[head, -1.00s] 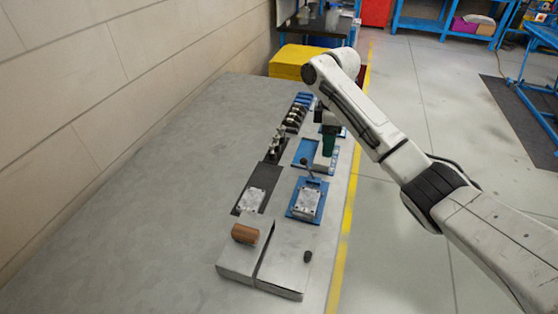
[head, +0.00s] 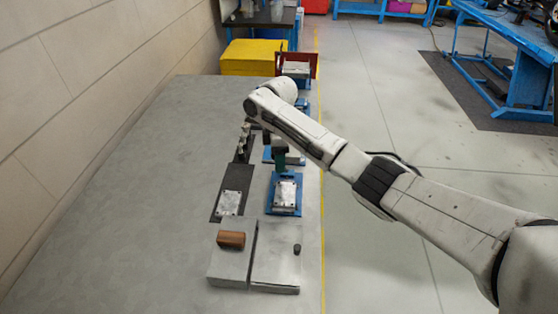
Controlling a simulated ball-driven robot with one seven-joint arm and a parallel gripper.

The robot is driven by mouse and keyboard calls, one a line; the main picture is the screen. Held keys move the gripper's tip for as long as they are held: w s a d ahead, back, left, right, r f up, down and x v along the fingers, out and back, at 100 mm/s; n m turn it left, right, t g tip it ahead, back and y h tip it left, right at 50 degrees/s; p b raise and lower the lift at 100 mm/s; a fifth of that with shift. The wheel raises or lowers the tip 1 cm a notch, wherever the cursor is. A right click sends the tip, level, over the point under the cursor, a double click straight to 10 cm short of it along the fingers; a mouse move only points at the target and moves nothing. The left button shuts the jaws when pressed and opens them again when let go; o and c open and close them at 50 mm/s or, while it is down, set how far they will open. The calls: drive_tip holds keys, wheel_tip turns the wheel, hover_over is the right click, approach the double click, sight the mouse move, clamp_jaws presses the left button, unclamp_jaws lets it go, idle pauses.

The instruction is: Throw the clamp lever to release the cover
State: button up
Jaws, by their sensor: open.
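A silver cover plate (head: 285,193) lies on a blue fixture base (head: 284,211) near the right edge of the grey bench. My gripper (head: 280,162) points down just beyond the far end of this fixture, with a green part at its tip. It is open, and I see nothing held in it. The clamp lever at the far end of the fixture cannot be made out clearly, as my gripper is in front of or close against it. I cannot tell whether they touch.
A dark mat with a metal plate (head: 229,203) lies left of the fixture. A yellow box (head: 252,57) stands beyond the bench. The bench's left side is clear.

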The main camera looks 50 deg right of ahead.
drive_tip(key=shift+s+f, duration=0.1)
drive_tip(key=shift+f, duration=0.55)
drive_tip(key=shift+c, duration=0.4)
clamp_jaws()
